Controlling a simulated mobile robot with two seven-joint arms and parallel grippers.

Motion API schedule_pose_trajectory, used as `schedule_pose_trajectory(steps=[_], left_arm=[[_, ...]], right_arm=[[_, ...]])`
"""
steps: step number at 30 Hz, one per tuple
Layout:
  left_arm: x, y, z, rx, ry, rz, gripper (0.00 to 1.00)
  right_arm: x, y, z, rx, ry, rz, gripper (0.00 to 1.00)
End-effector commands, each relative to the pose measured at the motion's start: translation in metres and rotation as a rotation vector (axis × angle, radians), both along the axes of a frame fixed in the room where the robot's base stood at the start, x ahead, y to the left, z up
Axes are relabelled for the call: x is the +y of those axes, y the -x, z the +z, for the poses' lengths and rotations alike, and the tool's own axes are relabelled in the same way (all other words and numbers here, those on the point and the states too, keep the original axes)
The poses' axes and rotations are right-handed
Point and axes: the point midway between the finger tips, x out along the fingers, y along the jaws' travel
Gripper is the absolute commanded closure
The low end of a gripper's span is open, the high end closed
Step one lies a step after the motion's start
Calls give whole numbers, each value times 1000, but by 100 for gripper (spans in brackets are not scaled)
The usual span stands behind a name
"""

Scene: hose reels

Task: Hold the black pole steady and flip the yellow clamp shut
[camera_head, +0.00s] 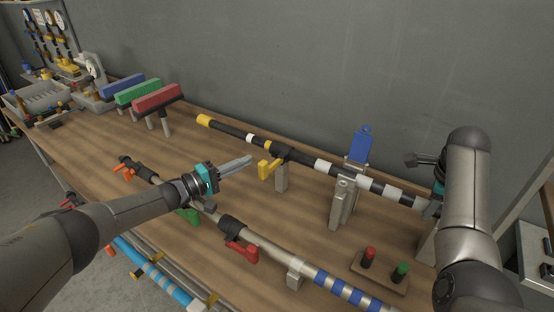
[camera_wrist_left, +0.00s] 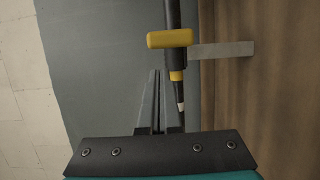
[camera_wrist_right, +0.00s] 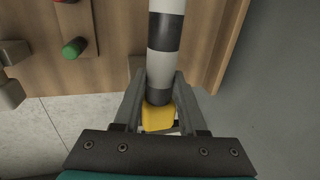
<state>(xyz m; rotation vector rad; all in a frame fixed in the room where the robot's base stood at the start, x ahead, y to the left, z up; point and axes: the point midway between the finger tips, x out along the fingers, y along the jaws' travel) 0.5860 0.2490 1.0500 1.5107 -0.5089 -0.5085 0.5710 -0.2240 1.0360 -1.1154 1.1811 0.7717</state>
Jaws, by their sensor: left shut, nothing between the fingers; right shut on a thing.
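The black pole (camera_head: 238,133) with white bands and a yellow far end lies across stands along the back of the table. The yellow clamp (camera_head: 268,168) sticks out toward the front from a black collar on it. It shows as a yellow bar in the left wrist view (camera_wrist_left: 170,39). My left gripper (camera_head: 250,158) is shut and empty, left of the yellow clamp and apart from it. My right gripper (camera_wrist_right: 160,95) is shut on the pole's near right end, beside its yellow tip (camera_wrist_right: 158,117). In the head view my right arm partly hides that grip.
A blue flap (camera_head: 360,145) stands up behind a grey stand on the pole. A second pole (camera_head: 275,252) with red clamp (camera_head: 243,250) lies in front. Red and green buttons (camera_head: 402,269) sit at front right. Coloured blocks (camera_head: 157,97) stand at back left.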

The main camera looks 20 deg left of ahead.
Motion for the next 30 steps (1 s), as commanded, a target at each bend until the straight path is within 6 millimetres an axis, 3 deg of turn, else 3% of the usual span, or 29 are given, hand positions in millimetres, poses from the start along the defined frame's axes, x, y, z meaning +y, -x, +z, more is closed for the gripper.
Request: schedule_pose_trajectory(steps=[9,30], left_arm=[[-14,6,0,1,-1,1,100],[-19,9,-2,-2,6,26,100]], right_arm=[[0,0,0,-1,0,1,100],[0,0,0,-1,0,1,100]])
